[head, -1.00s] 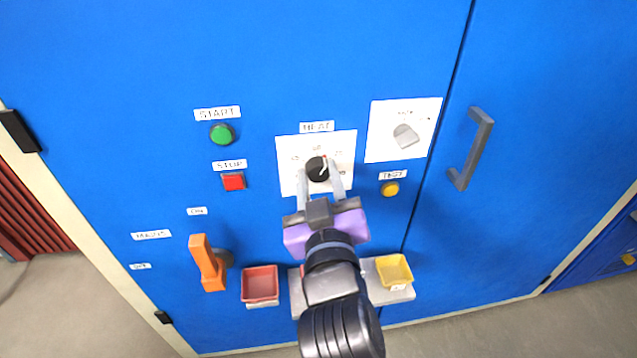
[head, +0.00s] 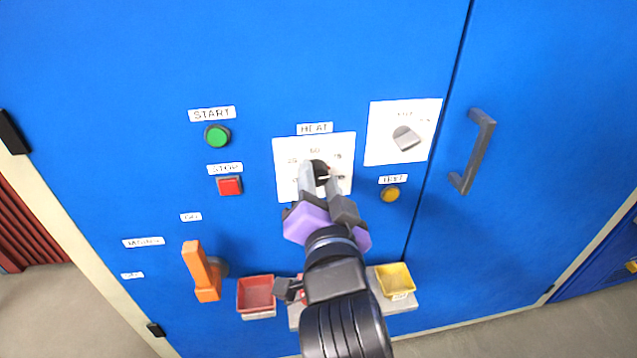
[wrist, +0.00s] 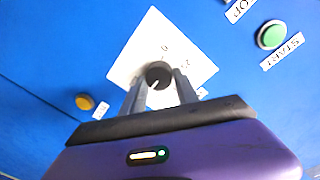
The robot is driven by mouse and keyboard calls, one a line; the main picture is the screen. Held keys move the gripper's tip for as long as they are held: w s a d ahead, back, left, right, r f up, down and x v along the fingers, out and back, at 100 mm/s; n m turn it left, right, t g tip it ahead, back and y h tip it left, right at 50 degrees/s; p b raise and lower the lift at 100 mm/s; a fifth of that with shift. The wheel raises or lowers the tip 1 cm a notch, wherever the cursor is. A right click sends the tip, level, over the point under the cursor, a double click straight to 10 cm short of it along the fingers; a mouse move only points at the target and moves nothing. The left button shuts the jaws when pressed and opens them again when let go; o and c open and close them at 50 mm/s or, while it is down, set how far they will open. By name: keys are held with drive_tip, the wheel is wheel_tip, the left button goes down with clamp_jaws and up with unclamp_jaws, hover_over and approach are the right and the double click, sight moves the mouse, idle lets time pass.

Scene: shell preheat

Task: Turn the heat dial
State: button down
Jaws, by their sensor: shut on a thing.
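The heat dial (head: 319,167) is a round black knob on a white scale plate (head: 286,149) under the HEAT label, on the blue cabinet door. My gripper (head: 320,180) is shut on the dial, one finger on each side, and partly hides it in the head view. In the wrist view the dial (wrist: 159,74) sits between my two grey fingertips (wrist: 158,84), with a pale pointer line on its face. Some scale numbers are covered by the fingers.
A green START button (head: 217,136) and red STOP button (head: 229,186) are to the left. A grey knob (head: 406,138) and yellow TEST button (head: 390,194) are to the right. An orange lever (head: 203,272), red tray (head: 256,294) and yellow tray (head: 395,278) are below.

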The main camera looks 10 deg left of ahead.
drive_tip(key=m+b, duration=0.1)
drive_tip(key=m, duration=0.5)
drive_tip(key=shift+d+f+g, duration=0.1)
drive_tip(key=shift+f+g, duration=0.05)
drive_tip(key=shift+g, duration=0.15)
drive_tip(key=shift+m, duration=0.3)
drive_tip(key=c, duration=0.9)
unclamp_jaws()
drive_tip(key=v, duration=0.7)
drive_tip(key=shift+s+d+p, duration=0.15)
drive_tip(key=shift+s+p, duration=0.2)
